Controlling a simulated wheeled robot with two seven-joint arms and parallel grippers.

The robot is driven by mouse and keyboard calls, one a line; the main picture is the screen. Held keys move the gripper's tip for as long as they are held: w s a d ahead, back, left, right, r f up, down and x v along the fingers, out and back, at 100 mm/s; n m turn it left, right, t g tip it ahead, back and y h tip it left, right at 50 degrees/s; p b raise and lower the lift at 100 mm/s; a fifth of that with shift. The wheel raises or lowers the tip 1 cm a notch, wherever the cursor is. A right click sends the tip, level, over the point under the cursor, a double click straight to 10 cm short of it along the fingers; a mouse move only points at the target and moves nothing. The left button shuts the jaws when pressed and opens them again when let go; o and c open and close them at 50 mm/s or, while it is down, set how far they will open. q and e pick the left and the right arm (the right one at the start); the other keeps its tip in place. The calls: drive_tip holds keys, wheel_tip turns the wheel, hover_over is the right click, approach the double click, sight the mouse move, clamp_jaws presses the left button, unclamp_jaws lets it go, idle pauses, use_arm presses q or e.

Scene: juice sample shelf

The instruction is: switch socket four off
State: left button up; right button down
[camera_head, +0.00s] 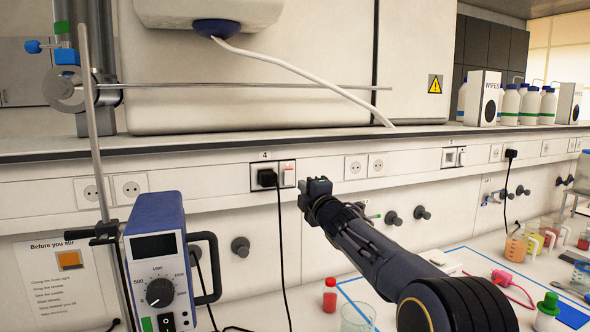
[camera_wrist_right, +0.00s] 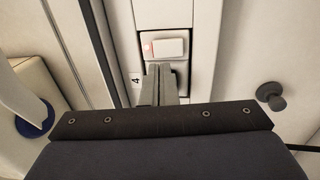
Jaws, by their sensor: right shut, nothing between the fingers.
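Socket four (camera_head: 272,176) is set in the wall rail, labelled 4, with a black plug (camera_head: 266,178) in its left half and a white rocker switch (camera_head: 289,174) in its right half. In the right wrist view the rocker (camera_wrist_right: 166,48) shows a small red light at its left end. My right gripper (camera_head: 318,186) is shut and empty, just right of the switch in the head view. Its fingertips (camera_wrist_right: 163,72) lie close beside the rocker in the wrist view; I cannot tell whether they touch. My left gripper is not in view.
White sockets (camera_head: 364,167) flank socket four along the rail. A black cable (camera_head: 281,240) hangs from the plug. A blue stirrer unit (camera_head: 158,262) stands at left. Grey wall knobs (camera_head: 391,218), a red-capped bottle (camera_head: 330,295) and a beaker (camera_head: 357,317) are near my right arm.

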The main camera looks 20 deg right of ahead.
sight(291, 173)
drive_tip(key=w+p, duration=0.1)
drive_tip(key=w, duration=0.2)
drive_tip(key=w+r+p, duration=0.1)
drive_tip(key=w+p, duration=0.1)
drive_tip(key=w, duration=0.1)
drive_tip(key=shift+d+r, duration=0.1)
drive_tip(key=shift+d, duration=0.1)
drive_tip(key=shift+w+p, duration=0.35)
drive_tip(key=shift+w, duration=0.05)
drive_tip(key=shift+w+r, duration=0.1)
drive_tip(key=shift+w, duration=0.05)
